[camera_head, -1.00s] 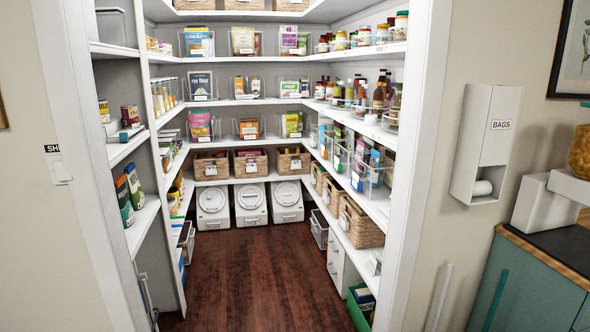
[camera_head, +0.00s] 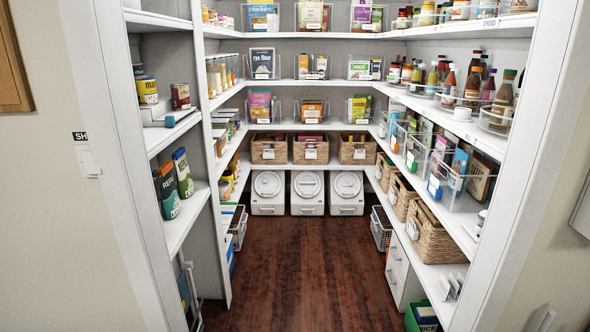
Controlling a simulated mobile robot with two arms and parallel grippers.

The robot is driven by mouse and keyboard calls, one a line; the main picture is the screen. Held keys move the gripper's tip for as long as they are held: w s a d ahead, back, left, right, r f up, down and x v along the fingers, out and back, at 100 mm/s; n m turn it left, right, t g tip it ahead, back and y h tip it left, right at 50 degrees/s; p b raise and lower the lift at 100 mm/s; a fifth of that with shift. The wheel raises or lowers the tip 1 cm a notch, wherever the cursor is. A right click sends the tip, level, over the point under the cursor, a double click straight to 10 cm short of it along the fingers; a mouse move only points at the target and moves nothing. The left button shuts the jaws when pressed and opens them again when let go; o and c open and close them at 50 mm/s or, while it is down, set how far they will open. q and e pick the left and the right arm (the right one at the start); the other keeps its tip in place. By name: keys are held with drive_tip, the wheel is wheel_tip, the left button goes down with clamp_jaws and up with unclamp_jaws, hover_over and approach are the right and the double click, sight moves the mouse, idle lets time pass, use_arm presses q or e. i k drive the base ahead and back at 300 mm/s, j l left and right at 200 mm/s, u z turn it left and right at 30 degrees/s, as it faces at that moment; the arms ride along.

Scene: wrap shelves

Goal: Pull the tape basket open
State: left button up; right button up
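I cannot tell which basket is the tape basket, as the labels are too small to read. A wire basket (camera_head: 239,228) sits low on the left side of the pantry. Another wire basket (camera_head: 381,229) sits low on the right side, beside white drawers (camera_head: 397,270). Several labelled wicker baskets stand on shelves, such as a back one (camera_head: 311,150) and a large right one (camera_head: 433,238). Neither of my grippers shows in the head view.
The dark wood floor (camera_head: 305,265) is clear between the shelves. White door frames (camera_head: 120,170) bound the opening. Lidded white bins (camera_head: 307,192) stand at the back. A green box (camera_head: 420,318) is low at front right. Bottles and clear bins line the right shelves.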

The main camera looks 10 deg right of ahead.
sight(348, 153)
drive_tip(key=i+z, duration=0.35)
drive_tip(key=i, duration=1.85)
drive_tip(key=l, duration=0.1)
